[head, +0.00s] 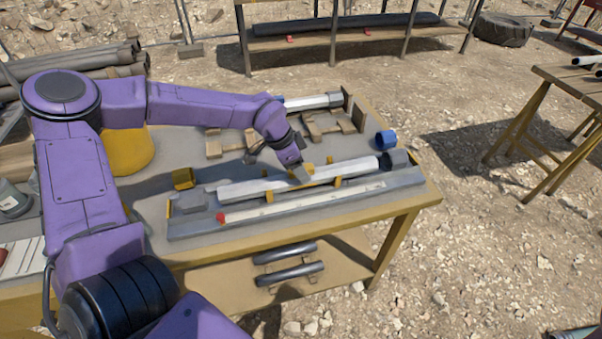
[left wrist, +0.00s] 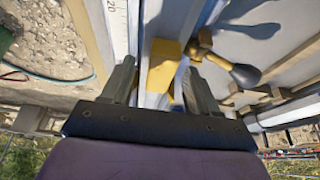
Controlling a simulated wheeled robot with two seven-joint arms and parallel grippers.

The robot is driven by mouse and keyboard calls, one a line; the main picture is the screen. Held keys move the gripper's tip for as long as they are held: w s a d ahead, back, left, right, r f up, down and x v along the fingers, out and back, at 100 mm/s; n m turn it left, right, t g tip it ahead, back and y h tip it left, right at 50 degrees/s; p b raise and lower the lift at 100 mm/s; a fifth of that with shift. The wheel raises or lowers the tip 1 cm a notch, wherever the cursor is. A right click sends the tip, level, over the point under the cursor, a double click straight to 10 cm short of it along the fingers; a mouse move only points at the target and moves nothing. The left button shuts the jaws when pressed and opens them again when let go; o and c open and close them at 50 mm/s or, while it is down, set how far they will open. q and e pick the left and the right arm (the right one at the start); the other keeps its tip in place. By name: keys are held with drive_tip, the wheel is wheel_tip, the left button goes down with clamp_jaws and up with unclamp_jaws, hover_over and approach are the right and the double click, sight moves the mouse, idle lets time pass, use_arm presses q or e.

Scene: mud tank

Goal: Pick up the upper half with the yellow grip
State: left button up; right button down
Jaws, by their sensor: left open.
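The upper half is a long pale grey bar (head: 352,168) lying lengthwise over the long tray (head: 408,181) on the table. Its yellow grip is partly hidden by my gripper in the head view. In the left wrist view a yellow grip (left wrist: 164,66) shows between the fingers. My left gripper (head: 300,174) is at the middle of the bar, pointing down, with its fingers apart. In the left wrist view the gripper (left wrist: 160,88) has one finger on each side of the yellow grip. I cannot tell whether they touch it. My right gripper is out of view.
A pale measuring strip (head: 300,204) with a red end lies along the tray's near side. A dark grey cylinder (head: 395,160) is at the bar's right end. Wooden supports (head: 325,126) stand behind.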

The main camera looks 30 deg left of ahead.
use_arm(q)
clamp_jaws()
drive_tip(key=shift+r, duration=0.15)
